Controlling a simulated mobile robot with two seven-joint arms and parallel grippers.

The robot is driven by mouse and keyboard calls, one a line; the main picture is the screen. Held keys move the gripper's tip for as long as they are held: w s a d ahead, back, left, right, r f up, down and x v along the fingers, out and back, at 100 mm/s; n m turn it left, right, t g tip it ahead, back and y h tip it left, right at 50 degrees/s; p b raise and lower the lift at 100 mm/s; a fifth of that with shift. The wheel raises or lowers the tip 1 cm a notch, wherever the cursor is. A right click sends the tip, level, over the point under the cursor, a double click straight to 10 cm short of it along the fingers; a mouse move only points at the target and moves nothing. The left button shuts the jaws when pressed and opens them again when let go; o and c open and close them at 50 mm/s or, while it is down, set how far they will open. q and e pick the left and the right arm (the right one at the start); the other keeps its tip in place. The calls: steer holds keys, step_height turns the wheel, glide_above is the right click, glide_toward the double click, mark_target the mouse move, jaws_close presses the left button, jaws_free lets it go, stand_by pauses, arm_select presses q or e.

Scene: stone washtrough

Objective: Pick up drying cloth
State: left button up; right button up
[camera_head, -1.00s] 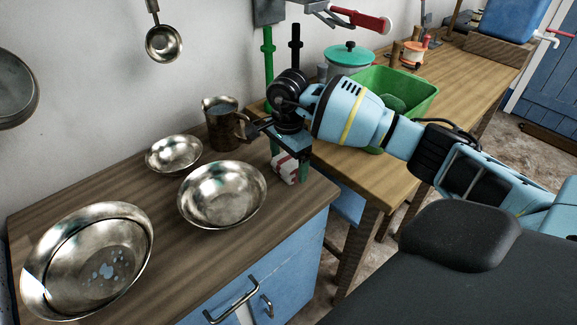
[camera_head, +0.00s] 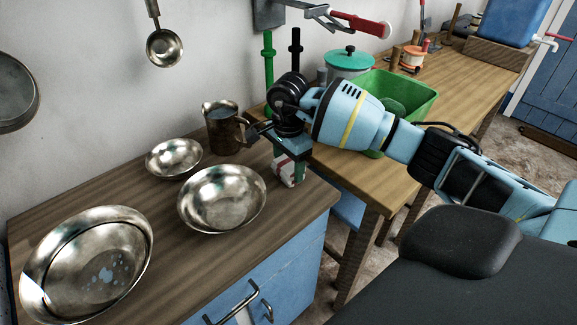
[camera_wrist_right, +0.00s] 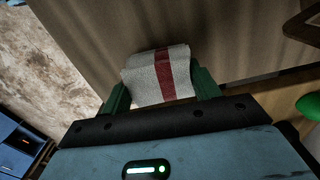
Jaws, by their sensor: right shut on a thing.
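The drying cloth (camera_head: 284,173) is a small white bundle with a red stripe at the right front corner of the dark wooden counter. It also shows in the right wrist view (camera_wrist_right: 150,80), with the stripe running down its middle. My right gripper (camera_head: 290,162) points down over it, and its green fingers press on the cloth from both sides in the right wrist view (camera_wrist_right: 162,92). The gripper is shut on the cloth. I cannot tell whether its underside touches the counter (camera_head: 150,215). My left gripper is not in view.
A metal bowl (camera_head: 222,198) stands just left of the cloth, with a smaller bowl (camera_head: 173,158) and a large basin (camera_head: 88,262) farther left. A brown jug (camera_head: 222,128) stands behind. A green tub (camera_head: 412,100) is on the right table, behind my arm.

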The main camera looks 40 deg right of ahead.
mark_target(289, 162)
steer(key=shift+r, duration=0.45)
step_height(289, 162, up, 2)
steer(key=shift+r, duration=0.25)
steer(key=s+a+r, duration=0.1)
steer(key=s+a, duration=0.2)
steer(key=s, duration=1.2)
steer(key=shift+s+b, duration=0.35)
steer(key=shift+b, duration=0.1)
